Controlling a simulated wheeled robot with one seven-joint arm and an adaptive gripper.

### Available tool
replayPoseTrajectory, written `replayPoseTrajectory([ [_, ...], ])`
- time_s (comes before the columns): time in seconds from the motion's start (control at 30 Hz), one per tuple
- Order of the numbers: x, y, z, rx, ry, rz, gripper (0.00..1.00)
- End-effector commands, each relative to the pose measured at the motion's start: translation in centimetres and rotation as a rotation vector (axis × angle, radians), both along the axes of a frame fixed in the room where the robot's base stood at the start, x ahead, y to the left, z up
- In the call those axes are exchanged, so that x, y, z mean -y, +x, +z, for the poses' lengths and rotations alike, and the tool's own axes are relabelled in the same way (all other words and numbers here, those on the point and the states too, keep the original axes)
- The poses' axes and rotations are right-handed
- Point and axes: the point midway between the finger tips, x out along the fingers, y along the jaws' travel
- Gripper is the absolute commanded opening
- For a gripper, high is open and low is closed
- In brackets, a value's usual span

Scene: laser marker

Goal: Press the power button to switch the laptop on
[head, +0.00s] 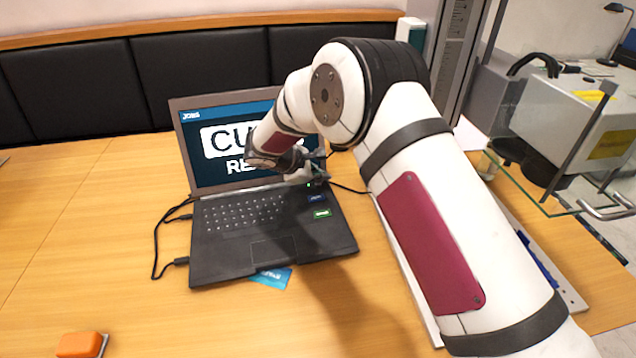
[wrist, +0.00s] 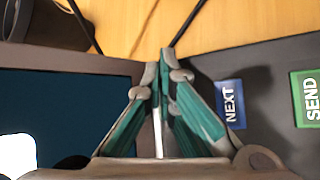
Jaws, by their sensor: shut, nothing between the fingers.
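The black laptop (head: 222,262) stands open on the wooden table, and its lit screen (head: 205,168) shows "JOBS" and large lettering partly covered by my arm. In the wrist view part of the dark blue screen (wrist: 50,115) shows at the left. My gripper (head: 316,182) is shut and empty, at the rear right corner of the keyboard deck near the hinge. Its fingertips (wrist: 167,58) meet over that edge in the wrist view; contact cannot be told. A small green glint (head: 308,185) shows beside the fingers. The power button itself cannot be made out.
A blue NEXT key (wrist: 229,103) and a green SEND key (wrist: 305,98) lie close to the fingers. Cables (head: 158,245) run from the laptop's left side. A blue card (head: 271,278) lies at its front edge, and an orange block (head: 80,344) sits front left.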

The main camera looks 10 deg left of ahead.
Motion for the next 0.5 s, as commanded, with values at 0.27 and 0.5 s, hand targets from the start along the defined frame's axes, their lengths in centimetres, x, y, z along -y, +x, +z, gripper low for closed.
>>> replayPoseTrajectory([
  [0.27,0.03,-0.02,0.84,0.000,0.001,-0.001,0.00],
  [0.5,0.02,-0.01,0.93,0.000,0.001,-0.001,0.00],
])
